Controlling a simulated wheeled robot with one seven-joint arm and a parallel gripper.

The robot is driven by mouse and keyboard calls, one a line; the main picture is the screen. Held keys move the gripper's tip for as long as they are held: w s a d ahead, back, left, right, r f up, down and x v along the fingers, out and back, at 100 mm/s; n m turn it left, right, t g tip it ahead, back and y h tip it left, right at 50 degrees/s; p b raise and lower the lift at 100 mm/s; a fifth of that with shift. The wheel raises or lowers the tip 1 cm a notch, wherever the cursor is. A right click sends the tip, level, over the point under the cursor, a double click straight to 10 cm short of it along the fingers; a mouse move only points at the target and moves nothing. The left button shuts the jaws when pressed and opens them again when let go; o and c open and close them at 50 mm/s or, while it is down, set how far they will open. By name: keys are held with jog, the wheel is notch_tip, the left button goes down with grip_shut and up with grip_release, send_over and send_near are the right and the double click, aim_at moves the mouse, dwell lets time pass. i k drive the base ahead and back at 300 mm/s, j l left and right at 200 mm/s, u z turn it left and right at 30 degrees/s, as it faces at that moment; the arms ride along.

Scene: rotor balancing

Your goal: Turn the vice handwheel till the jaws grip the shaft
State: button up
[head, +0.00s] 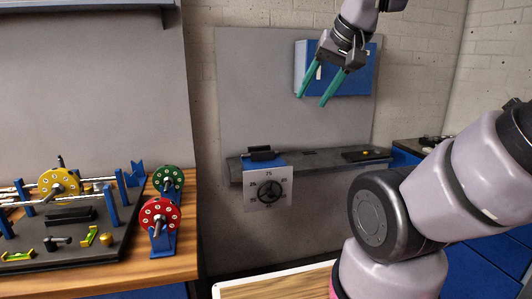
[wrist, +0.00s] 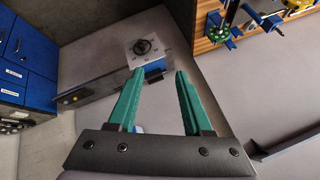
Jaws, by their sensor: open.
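The vice (head: 262,158) sits at the left end of a grey wall shelf in the head view, with dark jaws on top and blue sides. Its black handwheel (head: 270,191) is on a white numbered plate (head: 250,202) on the front. In the wrist view the handwheel (wrist: 143,47) shows beyond the fingertips, small and far off. I cannot make out a shaft between the jaws. My gripper (head: 312,100) has teal fingers spread apart with nothing between them. It hangs above and to the right of the vice, clear of it. The fingers also show in the wrist view (wrist: 160,72).
A wooden bench (head: 185,262) at left holds a dark tray with a yellow rotor (head: 59,183), plus green (head: 168,180) and red (head: 160,215) rotors on blue stands. The grey shelf (head: 315,160) runs right of the vice. A blue box (head: 362,70) is behind my gripper.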

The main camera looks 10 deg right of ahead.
aim_at(270, 194)
jog(key=i+l, duration=0.2)
jog(key=i, duration=0.25)
jog(key=i+l, duration=0.2)
jog(key=i, duration=0.3)
jog(key=k+l, duration=0.15)
jog(key=k+j+z, duration=0.2)
jog(key=k+j, duration=0.3)
jog(key=k, duration=0.2)
jog(key=j+z, duration=0.15)
jog(key=j, duration=1)
jog(key=k, duration=0.1)
